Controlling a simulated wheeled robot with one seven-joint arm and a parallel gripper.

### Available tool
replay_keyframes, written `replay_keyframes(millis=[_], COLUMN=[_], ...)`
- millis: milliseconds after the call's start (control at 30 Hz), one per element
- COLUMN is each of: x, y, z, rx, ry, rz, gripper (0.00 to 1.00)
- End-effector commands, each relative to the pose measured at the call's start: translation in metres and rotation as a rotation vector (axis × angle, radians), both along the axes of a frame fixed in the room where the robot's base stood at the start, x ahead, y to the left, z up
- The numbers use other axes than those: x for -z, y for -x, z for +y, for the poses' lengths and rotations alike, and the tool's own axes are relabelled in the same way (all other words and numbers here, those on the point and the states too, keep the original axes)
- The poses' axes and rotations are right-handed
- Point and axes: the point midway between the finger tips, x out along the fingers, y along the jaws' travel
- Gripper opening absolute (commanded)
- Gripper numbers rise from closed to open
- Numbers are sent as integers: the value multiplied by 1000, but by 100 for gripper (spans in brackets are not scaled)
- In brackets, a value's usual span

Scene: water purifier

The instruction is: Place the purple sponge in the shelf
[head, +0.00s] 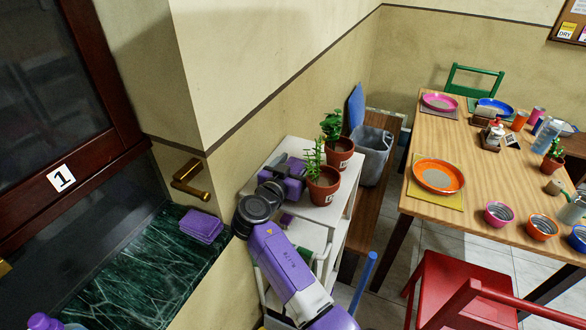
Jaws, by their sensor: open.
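A flat, stacked-looking purple sponge (201,227) lies on the dark green marble counter at the left. The white shelf (325,213) stands right of the wall corner, with potted plants on its top. My purple arm reaches up from the bottom, and my gripper (287,184) is at its far end over the left part of the shelf top. It is apart from the sponge, to its right. Its fingers are mostly hidden and nothing shows held in it. A small purple patch shows below it; I cannot tell what it is. Lower shelf levels are partly hidden by my arm.
Two potted plants (324,186) stand on the shelf top, close to my gripper. A grey bin (371,157) sits behind them on a brown bench. A wooden table (480,160) with dishes and a red chair (465,285) are at the right. A wall corner separates counter and shelf.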

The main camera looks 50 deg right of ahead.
Motion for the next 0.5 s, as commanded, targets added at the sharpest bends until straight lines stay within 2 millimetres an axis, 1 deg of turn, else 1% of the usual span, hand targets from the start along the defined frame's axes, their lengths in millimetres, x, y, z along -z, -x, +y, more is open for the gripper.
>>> replay_keyframes(millis=[67,267,300,367,500], x=[1,1,1,1,1], y=[-1,-1,-1,-1,-1], z=[-3,-3,-3,-3,-3], rx=[1,0,0,0,0], ry=[-1,0,0,0,0], rz=[0,0,0,0,0], gripper=[76,76,68,56,28])
